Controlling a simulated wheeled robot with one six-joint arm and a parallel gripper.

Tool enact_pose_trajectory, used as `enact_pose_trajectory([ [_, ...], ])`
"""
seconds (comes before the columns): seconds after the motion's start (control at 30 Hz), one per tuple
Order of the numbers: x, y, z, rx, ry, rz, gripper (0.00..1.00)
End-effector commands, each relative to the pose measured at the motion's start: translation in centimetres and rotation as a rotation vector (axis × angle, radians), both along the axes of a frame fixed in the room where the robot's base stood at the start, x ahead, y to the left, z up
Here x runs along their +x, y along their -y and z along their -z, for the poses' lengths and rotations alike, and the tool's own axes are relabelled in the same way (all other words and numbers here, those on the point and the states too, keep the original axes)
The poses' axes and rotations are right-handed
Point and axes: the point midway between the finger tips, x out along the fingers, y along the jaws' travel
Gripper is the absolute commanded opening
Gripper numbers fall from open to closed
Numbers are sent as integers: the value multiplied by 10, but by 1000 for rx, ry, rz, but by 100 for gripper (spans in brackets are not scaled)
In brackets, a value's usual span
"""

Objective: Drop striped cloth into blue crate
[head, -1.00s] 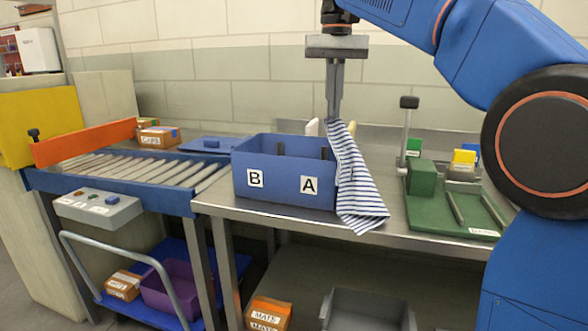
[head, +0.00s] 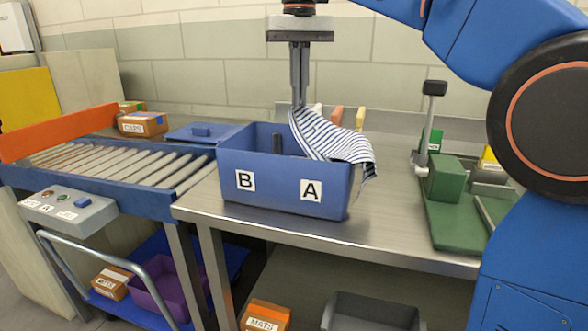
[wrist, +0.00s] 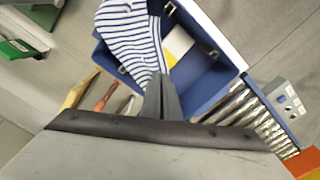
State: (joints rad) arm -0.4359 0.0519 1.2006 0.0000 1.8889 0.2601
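The blue crate (head: 262,186), marked B and A on its front, stands on the metal table. The striped cloth (head: 330,137), white with dark blue stripes, hangs from my gripper (head: 299,103) at the crate's right side. Its lower end drapes over the right wall and sticks out past it. In the wrist view my gripper (wrist: 162,82) is shut on the cloth (wrist: 132,35), which covers part of the crate's opening. The crate (wrist: 208,80) shows a white item inside there. The cloth hides part of the crate's inside in both views.
A roller conveyor (head: 120,163) with an orange rail (head: 60,135) runs at left. A blue lid (head: 203,132) lies behind the crate. A green fixture (head: 450,200) with an upright post stands at right. Bare table (head: 395,215) lies between crate and fixture.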

Motion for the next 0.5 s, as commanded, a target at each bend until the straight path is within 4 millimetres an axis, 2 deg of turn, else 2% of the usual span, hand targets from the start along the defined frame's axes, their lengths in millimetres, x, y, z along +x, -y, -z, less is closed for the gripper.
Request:
enact_pose_trajectory([
  [0.23,0,0,27,-1,-2,0,0],
  [0.5,0,0,42,0,0,0,0],
])
